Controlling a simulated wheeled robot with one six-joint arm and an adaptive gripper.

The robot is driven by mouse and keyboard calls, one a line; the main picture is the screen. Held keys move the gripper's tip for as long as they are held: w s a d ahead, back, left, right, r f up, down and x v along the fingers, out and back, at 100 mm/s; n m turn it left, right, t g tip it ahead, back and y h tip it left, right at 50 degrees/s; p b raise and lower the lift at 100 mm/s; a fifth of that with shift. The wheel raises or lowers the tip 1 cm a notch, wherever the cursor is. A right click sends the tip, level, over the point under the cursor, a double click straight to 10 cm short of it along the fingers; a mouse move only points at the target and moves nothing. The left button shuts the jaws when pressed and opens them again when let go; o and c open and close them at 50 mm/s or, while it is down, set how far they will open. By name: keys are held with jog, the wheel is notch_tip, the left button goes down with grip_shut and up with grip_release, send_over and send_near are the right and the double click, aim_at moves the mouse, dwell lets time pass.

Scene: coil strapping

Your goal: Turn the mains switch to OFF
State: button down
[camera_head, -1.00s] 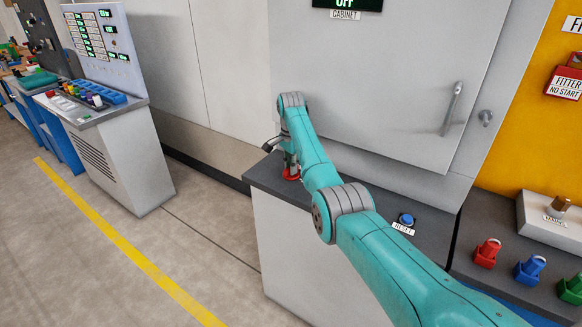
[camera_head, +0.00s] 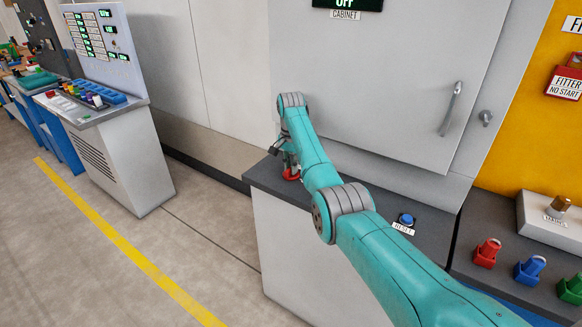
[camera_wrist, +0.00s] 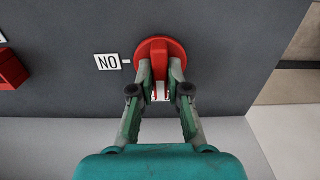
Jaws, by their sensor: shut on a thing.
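The mains switch is a red round rotary switch (camera_wrist: 160,48) on the dark counter top. In the head view only part of its red base (camera_head: 291,174) shows below my gripper. My gripper (camera_wrist: 160,88) is shut on the switch's red handle, with one finger on each side of it. An ON label (camera_wrist: 107,62) with a small white tick lies left of the switch in the wrist view, upside down there. The handle lies roughly along the picture's vertical; the fingers hide much of it. No OFF label for the switch is readable.
A blue RESET button (camera_head: 406,219) sits on the counter to the right. Red, blue and green devices stand further right.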

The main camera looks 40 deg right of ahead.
jog(key=c, duration=1.1)
grip_release()
jog(key=shift+c, duration=0.2)
notch_tip(320, 180, up, 12)
